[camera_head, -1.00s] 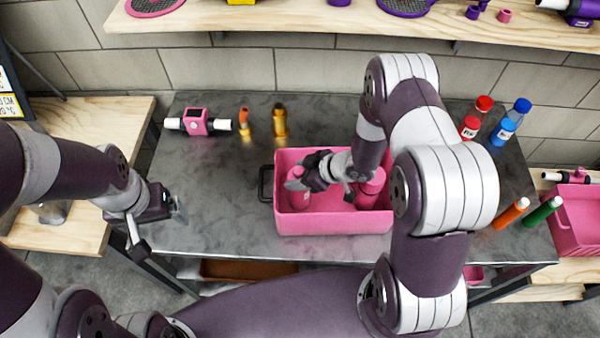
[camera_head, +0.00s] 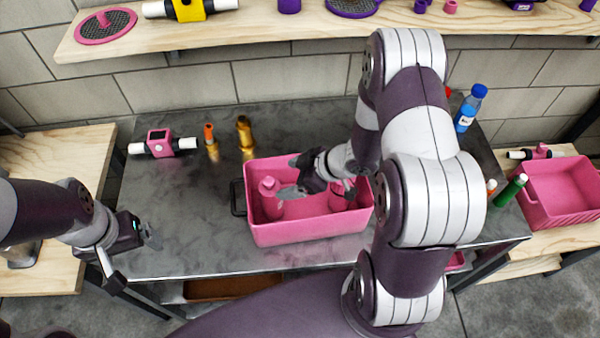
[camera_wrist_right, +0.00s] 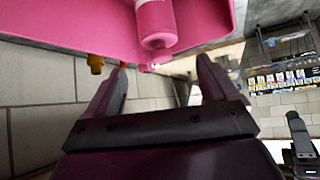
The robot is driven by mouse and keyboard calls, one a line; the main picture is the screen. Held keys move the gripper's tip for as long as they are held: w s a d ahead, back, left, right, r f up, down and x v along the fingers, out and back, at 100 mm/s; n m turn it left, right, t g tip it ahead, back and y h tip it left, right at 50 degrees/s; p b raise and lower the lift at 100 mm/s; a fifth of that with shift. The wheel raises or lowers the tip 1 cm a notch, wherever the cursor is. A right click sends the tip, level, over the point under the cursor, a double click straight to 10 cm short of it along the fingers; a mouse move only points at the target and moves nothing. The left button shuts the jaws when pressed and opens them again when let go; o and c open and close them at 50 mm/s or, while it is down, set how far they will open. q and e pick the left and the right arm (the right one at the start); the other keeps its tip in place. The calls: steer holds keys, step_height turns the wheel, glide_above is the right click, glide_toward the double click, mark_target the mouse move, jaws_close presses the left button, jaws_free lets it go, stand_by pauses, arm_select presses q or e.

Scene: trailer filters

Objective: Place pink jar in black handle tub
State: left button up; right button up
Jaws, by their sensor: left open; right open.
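The pink tub with a black handle (camera_head: 300,232) stands on the grey table, its handle at the left end. A pink jar (camera_head: 268,192) stands upright inside at the left end; a pink jar also shows in the right wrist view (camera_wrist_right: 155,22). A second pink jar (camera_head: 342,198) is in the tub's right part, partly hidden by my right arm. My right gripper (camera_head: 288,177) is open and empty over the tub, just right of the left jar; its fingers also show in the right wrist view (camera_wrist_right: 160,68). My left gripper (camera_head: 150,237) is open and empty at the table's left edge.
A pink device (camera_head: 160,143), an orange bottle (camera_head: 210,140) and a gold bottle (camera_head: 245,135) stand behind the tub. A blue bottle (camera_head: 468,110) and a green bottle (camera_head: 511,190) are at the right.

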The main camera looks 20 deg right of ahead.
steer(key=w+d+r+m+h, duration=0.1)
steer(key=d+r+m+h, duration=0.3)
steer(key=d+r+h, duration=0.25)
steer(key=s+a+r+m+g, duration=0.2)
steer(key=s+r+m, duration=0.1)
steer(key=s, duration=0.2)
steer(key=s+a+r+m+g, duration=0.2)
steer(key=s+a+r+m, duration=0.1)
steer(key=s, duration=0.3)
steer(key=shift+s, duration=0.2)
